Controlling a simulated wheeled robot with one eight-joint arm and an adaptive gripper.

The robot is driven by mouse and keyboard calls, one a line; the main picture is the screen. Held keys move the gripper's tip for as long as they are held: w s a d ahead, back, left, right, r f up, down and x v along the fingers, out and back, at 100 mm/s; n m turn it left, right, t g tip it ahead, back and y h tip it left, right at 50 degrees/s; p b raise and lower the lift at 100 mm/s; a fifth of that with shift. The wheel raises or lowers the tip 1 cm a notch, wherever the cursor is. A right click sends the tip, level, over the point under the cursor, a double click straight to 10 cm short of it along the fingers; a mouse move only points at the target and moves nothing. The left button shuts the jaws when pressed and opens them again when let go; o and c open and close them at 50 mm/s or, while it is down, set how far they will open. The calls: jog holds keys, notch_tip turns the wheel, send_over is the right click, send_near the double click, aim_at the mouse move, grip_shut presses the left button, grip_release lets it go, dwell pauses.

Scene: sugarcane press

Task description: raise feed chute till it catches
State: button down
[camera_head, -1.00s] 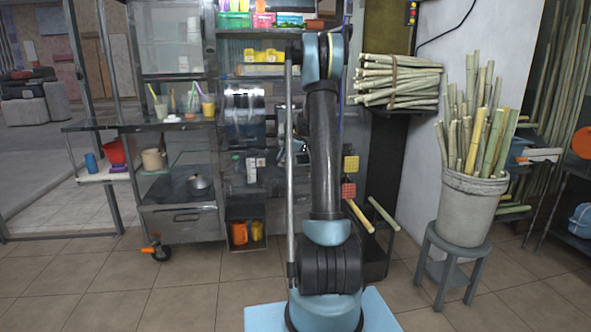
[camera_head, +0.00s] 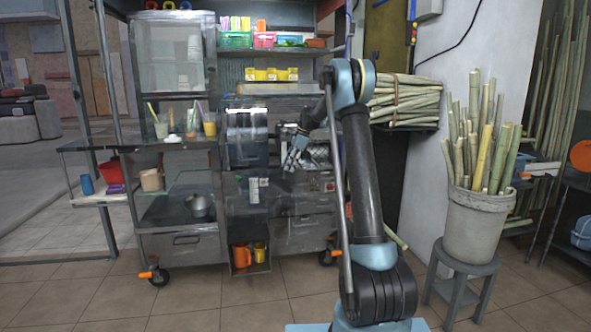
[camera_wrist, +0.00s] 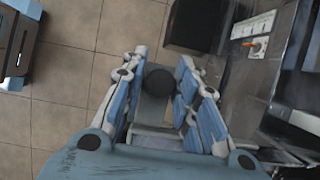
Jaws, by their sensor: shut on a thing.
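In the wrist view my gripper (camera_wrist: 163,62) has its blue-and-grey fingers on both sides of a dark round knob (camera_wrist: 158,80). A narrow grey plate (camera_wrist: 152,108) lies behind the knob between the fingers; it looks like part of the feed chute. The gripper is shut on the knob, though the contact itself is hard to see. In the head view my gripper (camera_head: 292,160) is at the front of the steel press (camera_head: 318,150), left of my arm. The chute is too small and too covered there to tell its tilt or its catch.
A steel cart (camera_head: 180,225) with a pot and cups stands left of the press. A bucket of cane (camera_head: 478,225) on a stool stands at right, with a cane bundle (camera_head: 405,100) on a shelf. The wrist view shows a panel with an orange switch (camera_wrist: 258,45). Tiled floor is clear in front.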

jog(key=c, duration=1.4)
grip_release()
jog(key=shift+o, duration=0.2)
jog(key=v, duration=1.1)
jog(key=shift+w+d+r, duration=0.15)
jog(key=shift+r, duration=0.25)
